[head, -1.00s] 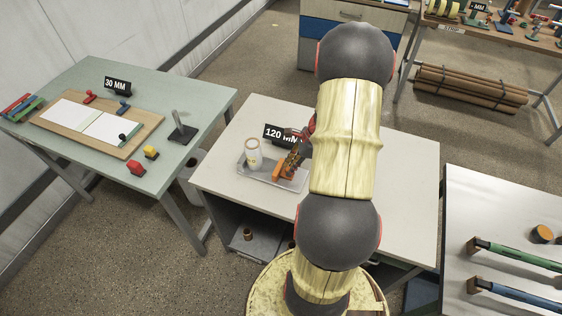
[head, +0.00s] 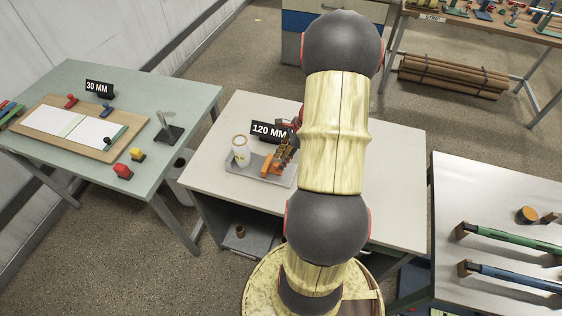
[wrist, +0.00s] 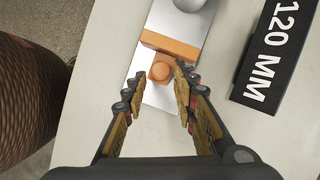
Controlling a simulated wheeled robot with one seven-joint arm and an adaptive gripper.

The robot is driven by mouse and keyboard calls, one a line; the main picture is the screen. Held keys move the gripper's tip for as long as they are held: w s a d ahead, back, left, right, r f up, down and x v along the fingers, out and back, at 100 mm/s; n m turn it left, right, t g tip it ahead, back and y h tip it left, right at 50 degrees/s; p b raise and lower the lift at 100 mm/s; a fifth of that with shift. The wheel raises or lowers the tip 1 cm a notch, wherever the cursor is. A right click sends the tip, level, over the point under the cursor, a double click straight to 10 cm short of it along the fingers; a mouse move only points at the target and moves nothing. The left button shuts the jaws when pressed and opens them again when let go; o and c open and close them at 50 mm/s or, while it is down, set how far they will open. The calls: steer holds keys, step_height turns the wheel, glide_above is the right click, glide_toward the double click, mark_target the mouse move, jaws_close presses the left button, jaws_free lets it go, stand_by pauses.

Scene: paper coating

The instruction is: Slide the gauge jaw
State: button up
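The gauge is a grey metal plate (head: 246,175) on the white table, with an orange jaw (head: 271,168) and a white cylinder (head: 240,153) on it. In the head view my arm partly hides my gripper (head: 291,140).
A black "120 MM" sign (wrist: 270,55) stands close right of the gauge in the wrist view. A brown ribbed round object (wrist: 25,100) is at the left edge. The green table (head: 185,95) is left, another table (head: 480,195) right. The white table's right side is clear.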

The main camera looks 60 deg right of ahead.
steer(key=v, duration=1)
stand_by(0.3)
